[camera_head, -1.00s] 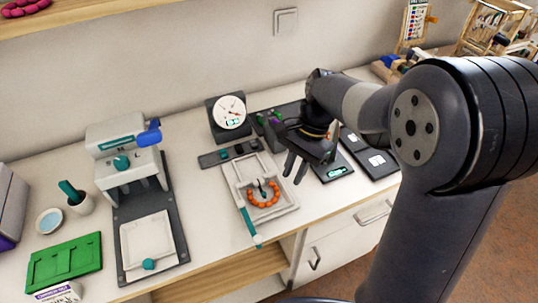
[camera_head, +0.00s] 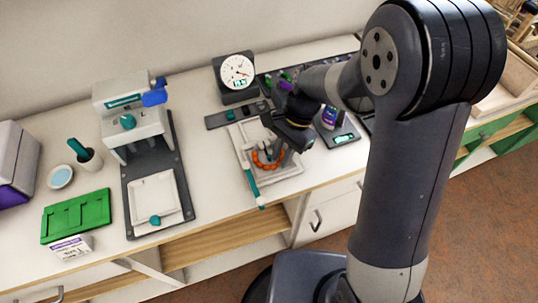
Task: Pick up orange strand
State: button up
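The orange strand (camera_head: 257,163) is a ring of orange beads. It lies on a pale square board (camera_head: 285,174) with a teal-handled lever at its left side. My gripper (camera_head: 284,158) points down over the right part of the board, at the strand's right side. Its dark fingers hide part of the strand. I cannot tell whether the fingers touch the beads or how far apart they are.
A white dial gauge (camera_head: 237,70) stands behind the board. A white press (camera_head: 133,112) with a blue knob stands to the left, with a green tray (camera_head: 77,216) and a small box (camera_head: 71,248) further left. A scale (camera_head: 343,138) lies to the right.

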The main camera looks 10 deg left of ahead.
jog(key=shift+s+a+f, duration=0.1)
jog(key=shift+f, duration=0.3)
jog(key=shift+c, duration=0.2)
grip_shut()
jog(key=shift+r, duration=0.2)
